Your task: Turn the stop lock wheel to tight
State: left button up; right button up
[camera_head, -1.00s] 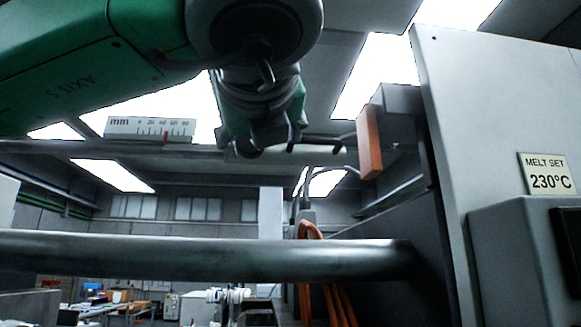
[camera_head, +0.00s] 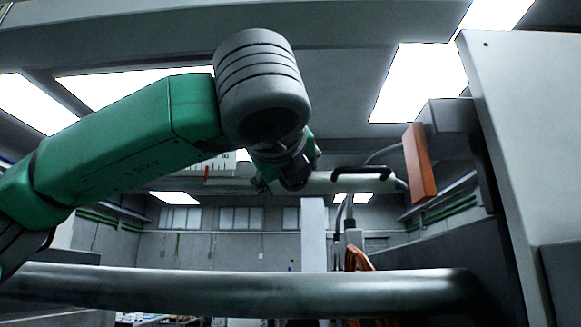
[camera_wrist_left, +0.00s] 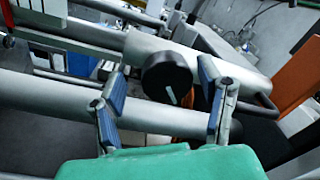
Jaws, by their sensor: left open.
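The stop lock wheel (camera_wrist_left: 165,74) is a round black knob with a pale line mark near its lower edge. It sits on a light grey bar (camera_wrist_left: 135,48) in the left wrist view. My left gripper (camera_wrist_left: 161,80) is open, with one blue-padded finger on each side of the wheel and a visible gap at the left one. Whether the right finger touches the wheel I cannot tell. In the head view my left gripper (camera_head: 283,178) is at the bar, and the wheel is hidden there. My right gripper is not in view.
A black handle (camera_head: 362,172) stands on the bar to the right of the gripper. An orange block (camera_head: 419,163) hangs further right beside a grey panel (camera_head: 520,130). A thick metal rail (camera_head: 240,290) crosses the front. A scale plate (camera_head: 222,164) is partly hidden behind my left arm.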

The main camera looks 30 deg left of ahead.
pick_arm(q)
jog(key=shift+w, duration=0.35)
jog(key=shift+d, duration=0.15)
jog(key=shift+d, duration=0.1)
jog(key=c, duration=1.1)
jog(key=shift+c, duration=0.2)
